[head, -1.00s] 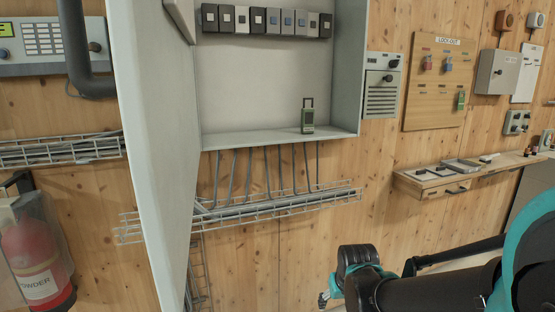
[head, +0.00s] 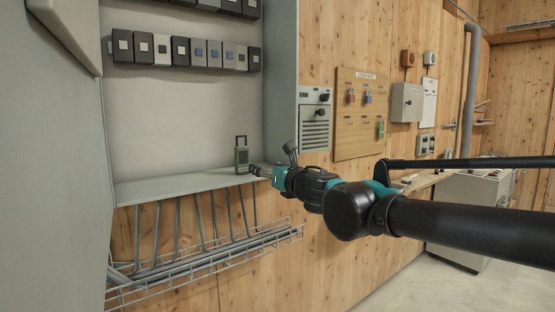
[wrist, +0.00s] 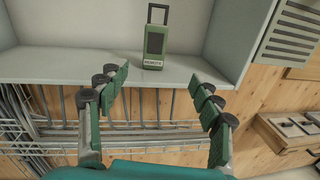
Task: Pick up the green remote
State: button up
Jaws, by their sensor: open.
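The green remote (head: 241,155) stands upright on the bottom ledge of the grey wall cabinet (head: 170,187), near its right side wall. It has a dark loop handle on top and a dark face. In the wrist view the green remote (wrist: 155,45) is ahead of the fingers, a little left of centre between them. My gripper (head: 256,170) is just right of the remote in the head view, close to the cabinet's right front edge. In the wrist view my gripper (wrist: 160,82) is open, with its two fingers spread wide and nothing between them. The remote is apart from both fingers.
The cabinet's right side wall (head: 282,85) rises beside the remote. A wire cable tray (head: 210,255) with grey conduits runs below the ledge. A row of dark and light modules (head: 180,52) is mounted above. A lockout board (head: 364,112) hangs on the wooden wall to the right.

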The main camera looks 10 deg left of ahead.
jog(key=n, duration=0.1)
send_near(243, 157)
jog(key=shift+n, duration=0.3)
jog(key=x, duration=0.6)
jog(key=shift+x, duration=2.75)
jog(key=shift+f, duration=0.1)
jog(key=shift+c, duration=0.3)
jog(key=c, duration=1.4)
jog(key=shift+c, duration=0.2)
